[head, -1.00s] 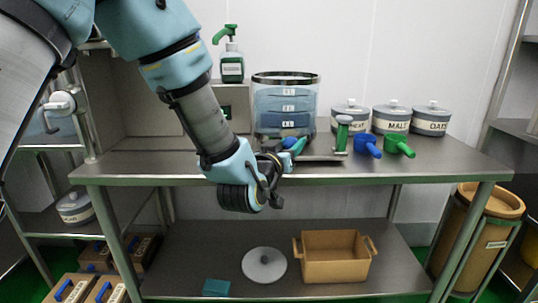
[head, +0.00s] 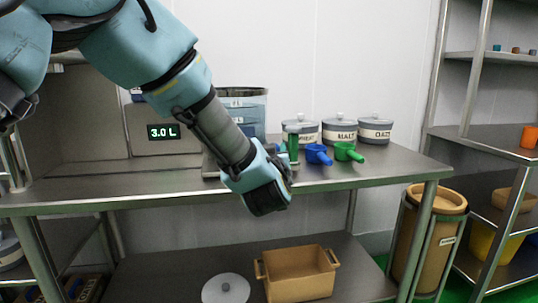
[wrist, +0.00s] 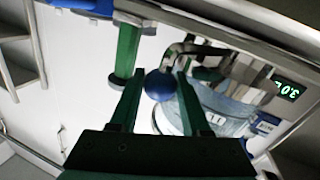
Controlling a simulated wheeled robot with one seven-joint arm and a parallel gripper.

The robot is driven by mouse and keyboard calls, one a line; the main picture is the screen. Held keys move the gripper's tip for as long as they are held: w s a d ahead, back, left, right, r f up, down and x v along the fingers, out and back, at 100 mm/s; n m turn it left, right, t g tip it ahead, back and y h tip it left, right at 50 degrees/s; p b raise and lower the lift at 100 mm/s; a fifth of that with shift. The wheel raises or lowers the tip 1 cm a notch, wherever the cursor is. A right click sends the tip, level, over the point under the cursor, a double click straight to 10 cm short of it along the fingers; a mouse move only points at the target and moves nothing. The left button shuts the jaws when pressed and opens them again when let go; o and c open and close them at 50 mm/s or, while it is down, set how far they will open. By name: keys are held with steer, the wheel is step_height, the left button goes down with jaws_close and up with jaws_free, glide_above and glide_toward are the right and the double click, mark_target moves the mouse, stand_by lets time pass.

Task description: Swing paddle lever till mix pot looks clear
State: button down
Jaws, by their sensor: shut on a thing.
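The mix pot (head: 248,108) is a clear, dark-rimmed vessel on the steel table, partly hidden by my arm in the head view. It also shows in the wrist view (wrist: 222,113) with bluish contents; how clear they are I cannot tell. The paddle lever has a round blue knob (wrist: 159,86) on a curved grey bar (wrist: 187,48) beside the pot. My gripper (wrist: 160,78) is shut on the knob, one dark green finger on each side.
A green post with grey ends (wrist: 127,50) stands close to my fingers. A blue scoop (head: 318,154), a green scoop (head: 347,152) and lidded jars (head: 340,131) are to the right. A display (head: 164,132) reads 3.0 L. A brown box (head: 300,275) sits on the lower shelf.

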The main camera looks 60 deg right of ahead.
steer(key=shift+s+d, duration=0.1)
stand_by(0.3)
steer(key=shift+c, duration=1.9)
jaws_free()
steer(key=b+v, duration=0.1)
steer(key=v, duration=1)
steer(key=shift+d, duration=0.1)
